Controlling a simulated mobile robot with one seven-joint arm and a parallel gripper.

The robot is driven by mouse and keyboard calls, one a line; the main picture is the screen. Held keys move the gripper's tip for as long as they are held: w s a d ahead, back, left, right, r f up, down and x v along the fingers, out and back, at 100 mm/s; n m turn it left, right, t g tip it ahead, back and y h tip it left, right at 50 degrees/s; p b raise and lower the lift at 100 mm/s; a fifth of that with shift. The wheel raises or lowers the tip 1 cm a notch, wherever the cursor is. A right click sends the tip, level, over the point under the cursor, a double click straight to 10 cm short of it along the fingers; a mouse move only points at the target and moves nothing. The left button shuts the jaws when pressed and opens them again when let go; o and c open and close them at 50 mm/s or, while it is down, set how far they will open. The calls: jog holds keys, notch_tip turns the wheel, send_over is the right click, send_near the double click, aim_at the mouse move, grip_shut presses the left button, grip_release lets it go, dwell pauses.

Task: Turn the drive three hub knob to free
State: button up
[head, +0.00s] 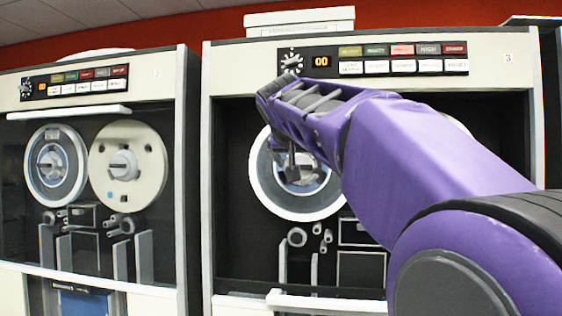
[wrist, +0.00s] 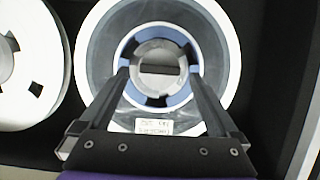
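Drive three is the right cabinet (head: 208,150), marked 3 at its top right. Its left reel (head: 265,192) carries the hub knob (head: 309,174), partly hidden behind my gripper (head: 292,168) in the head view. In the wrist view the grey round hub knob (wrist: 160,56) sits inside a blue ring, with a dark horizontal band across its middle. My gripper (wrist: 160,73) is open, one finger on each side of the knob. I cannot tell whether the fingers touch it. Markings for the knob's settings are not readable.
A control panel (head: 375,60) with a dial lies above. Another drive (head: 185,130) stands left. A pale ledge (head: 320,303) is below.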

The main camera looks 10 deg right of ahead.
jog(key=c, duration=1.3)
jog(key=shift+w+a+f+n+t+h+b, duration=0.15)
jog(key=shift+a+f+n+h+b, duration=0.15)
jog(key=shift+n+h, duration=1.45)
jog(key=shift+a+f+n+t+h+b, duration=0.2)
jog(key=shift+n+h+b, duration=0.35)
jog(key=shift+n, duration=2.1)
jog(key=shift+w+a+f+n+t+h+b, duration=0.15)
jog(key=shift+a+f+n+h+b, duration=0.1)
jog(key=shift+n+h, duration=1.55)
jog(key=shift+n+y, duration=0.4)
jog(key=shift+n, duration=0.3)
jog(key=o, duration=1.4)
